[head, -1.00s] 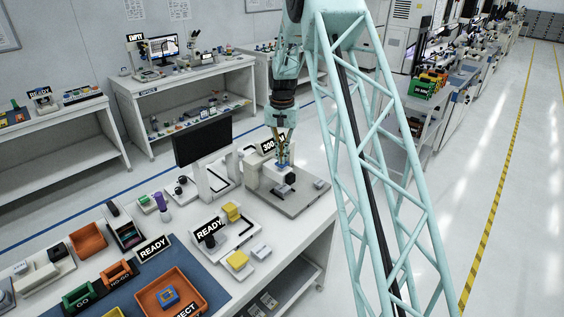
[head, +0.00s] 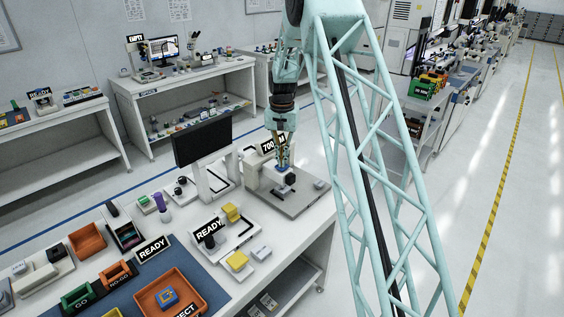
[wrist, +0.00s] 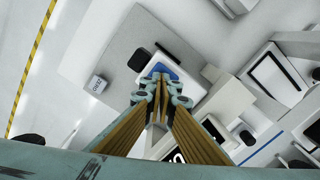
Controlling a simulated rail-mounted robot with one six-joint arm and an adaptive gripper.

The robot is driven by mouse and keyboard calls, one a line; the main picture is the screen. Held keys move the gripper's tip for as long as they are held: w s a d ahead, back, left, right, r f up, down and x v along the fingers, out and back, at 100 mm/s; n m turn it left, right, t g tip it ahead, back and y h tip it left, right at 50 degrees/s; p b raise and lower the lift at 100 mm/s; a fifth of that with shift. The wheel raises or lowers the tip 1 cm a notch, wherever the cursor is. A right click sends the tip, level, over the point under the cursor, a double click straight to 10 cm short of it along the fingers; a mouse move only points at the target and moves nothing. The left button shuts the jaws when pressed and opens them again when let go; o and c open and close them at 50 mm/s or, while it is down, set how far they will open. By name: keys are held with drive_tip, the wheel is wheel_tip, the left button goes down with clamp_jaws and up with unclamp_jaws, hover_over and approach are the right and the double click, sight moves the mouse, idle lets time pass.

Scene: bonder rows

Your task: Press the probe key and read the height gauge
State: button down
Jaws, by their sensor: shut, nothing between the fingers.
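The height gauge (head: 262,179) stands on a grey base plate (head: 308,198) at the right end of the near bench. Its black display (head: 268,147) shows a white reading starting with what looks like 700; my gripper hides part of it. My gripper (head: 283,164) points down over the gauge, its fingers shut and empty. In the wrist view my fingertips (wrist: 160,82) are close together at a blue part (wrist: 166,69) on the gauge. I cannot tell whether they touch it. The probe key is not clearly distinguishable beneath the fingers.
A dark monitor (head: 203,139) stands left of the gauge. A READY sign (head: 209,229), yellow blocks (head: 238,260) and an orange tray (head: 147,298) lie on the bench to the left. A small labelled block (wrist: 97,84) lies near the base plate.

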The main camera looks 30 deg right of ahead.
drive_tip(key=shift+r+p, duration=0.4)
drive_tip(key=shift+r, duration=0.75)
drive_tip(key=shift+r+p, duration=1.05)
drive_tip(key=shift+r, duration=1.35)
drive_tip(key=shift+r, duration=0.1)
wheel_tip(320, 180, up, 12)
idle(0.5)
